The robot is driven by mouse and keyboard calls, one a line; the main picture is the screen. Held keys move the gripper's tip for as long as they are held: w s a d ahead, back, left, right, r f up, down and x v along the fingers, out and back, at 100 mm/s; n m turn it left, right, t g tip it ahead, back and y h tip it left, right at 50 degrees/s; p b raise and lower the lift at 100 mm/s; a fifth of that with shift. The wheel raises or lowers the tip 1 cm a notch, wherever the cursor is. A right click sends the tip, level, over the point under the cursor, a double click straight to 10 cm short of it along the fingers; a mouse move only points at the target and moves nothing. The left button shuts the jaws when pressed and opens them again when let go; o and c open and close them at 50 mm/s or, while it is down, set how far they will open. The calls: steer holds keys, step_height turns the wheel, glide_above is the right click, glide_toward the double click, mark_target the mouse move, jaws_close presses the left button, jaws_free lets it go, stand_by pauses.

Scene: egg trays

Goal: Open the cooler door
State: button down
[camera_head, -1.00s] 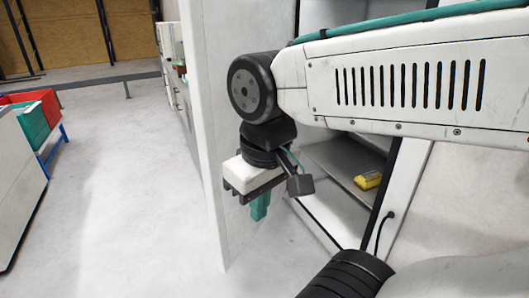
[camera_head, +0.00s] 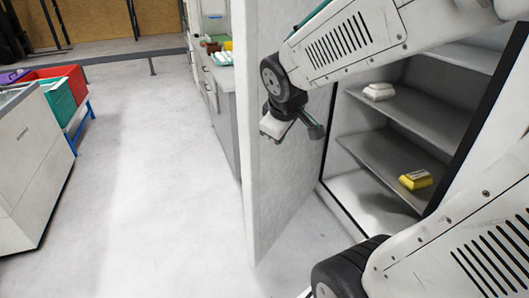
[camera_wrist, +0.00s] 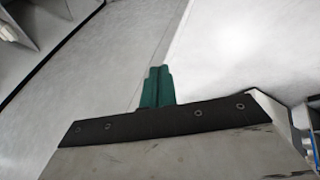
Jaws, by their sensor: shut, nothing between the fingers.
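The cooler door (camera_head: 283,200) is a tall white panel standing open in the middle of the head view. The cooler interior with grey shelves (camera_head: 405,135) shows to its right. My gripper (camera_head: 277,140) is at the upper part of the door, in front of its inner face in the picture; I cannot tell whether it touches the door. Its fingertips are hard to make out in the head view. In the wrist view my green fingers (camera_wrist: 157,75) are shut together with nothing between them, beside a large white surface. The door handle is not visible.
A yellow pack (camera_head: 415,180) and a white pack (camera_head: 379,91) lie on the cooler shelves. A counter (camera_head: 222,110) stands behind the door. Red and green bins (camera_head: 62,88) and a white cabinet (camera_head: 35,165) are at left. The floor (camera_head: 150,200) between is clear.

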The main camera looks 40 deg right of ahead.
steer(key=w+d+f+n+t, duration=0.5)
steer(key=w+d+f+n, duration=0.55)
steer(key=w+d, duration=0.35)
steer(key=n+t+y, duration=0.7)
steer(key=y, duration=0.2)
glide_toward(261, 150)
steer(key=x, duration=0.6)
steer(key=shift+w+a+r, duration=0.1)
steer(key=shift+w+a, duration=0.1)
steer(key=shift+w, duration=0.2)
